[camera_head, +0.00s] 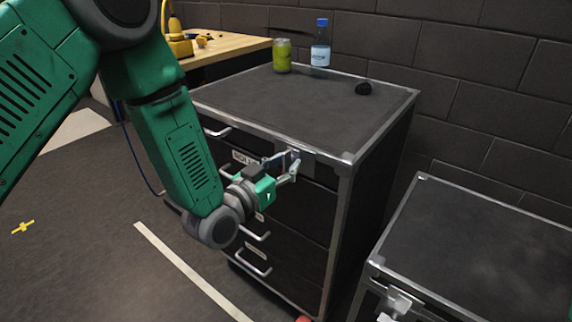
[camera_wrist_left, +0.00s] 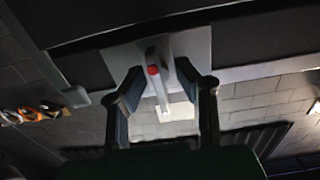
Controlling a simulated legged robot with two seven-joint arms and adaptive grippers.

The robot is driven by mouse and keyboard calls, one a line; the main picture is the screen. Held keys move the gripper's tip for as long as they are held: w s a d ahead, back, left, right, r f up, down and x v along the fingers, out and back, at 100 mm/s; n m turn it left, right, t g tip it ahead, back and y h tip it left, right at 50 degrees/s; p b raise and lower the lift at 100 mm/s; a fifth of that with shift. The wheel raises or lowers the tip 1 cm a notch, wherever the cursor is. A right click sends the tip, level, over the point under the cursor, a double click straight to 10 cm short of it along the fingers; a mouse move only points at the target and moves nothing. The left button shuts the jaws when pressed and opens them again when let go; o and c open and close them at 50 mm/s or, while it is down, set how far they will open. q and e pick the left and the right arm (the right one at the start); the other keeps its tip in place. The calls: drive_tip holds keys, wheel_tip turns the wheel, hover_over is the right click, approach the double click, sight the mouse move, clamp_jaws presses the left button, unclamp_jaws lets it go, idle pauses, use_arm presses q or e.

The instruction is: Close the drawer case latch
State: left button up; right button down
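The black drawer case (camera_head: 300,105) with metal edges stands in the middle of the head view, with several drawers and light handles on its front. The latch (camera_head: 295,155) is at the top of that front, near the right side. My left gripper (camera_head: 284,168) is at the latch, partly covering it. In the left wrist view, the fingers (camera_wrist_left: 158,78) are apart, with the pale latch lever and its red dot (camera_wrist_left: 153,70) between them. I cannot tell whether a finger touches the lever. My right gripper is not in view.
A green can (camera_head: 282,56), a blue-capped bottle (camera_head: 320,44) and a small black lump (camera_head: 363,89) are on the case top. A second black case (camera_head: 480,245) with a metal latch (camera_head: 398,302) stands at lower right. A wooden table (camera_head: 235,47) is behind.

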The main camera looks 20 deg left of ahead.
use_arm(q)
drive_tip(key=shift+w+d, duration=0.1)
drive_tip(key=shift+d, duration=0.05)
clamp_jaws()
drive_tip(key=shift+n, duration=0.4)
drive_tip(key=n+p, duration=0.1)
drive_tip(key=n, duration=0.1)
drive_tip(key=shift+n, duration=0.4)
drive_tip(key=n, duration=0.4)
drive_tip(key=shift+a+n, duration=0.2)
drive_tip(key=shift+n, duration=0.1)
drive_tip(key=n, duration=0.4)
drive_tip(key=shift+f+n, duration=0.15)
drive_tip(key=shift+n, duration=0.15)
drive_tip(key=n+b, duration=0.1)
drive_tip(key=n, duration=0.4)
drive_tip(key=shift+f+b, duration=0.1)
drive_tip(key=shift+b, duration=0.2)
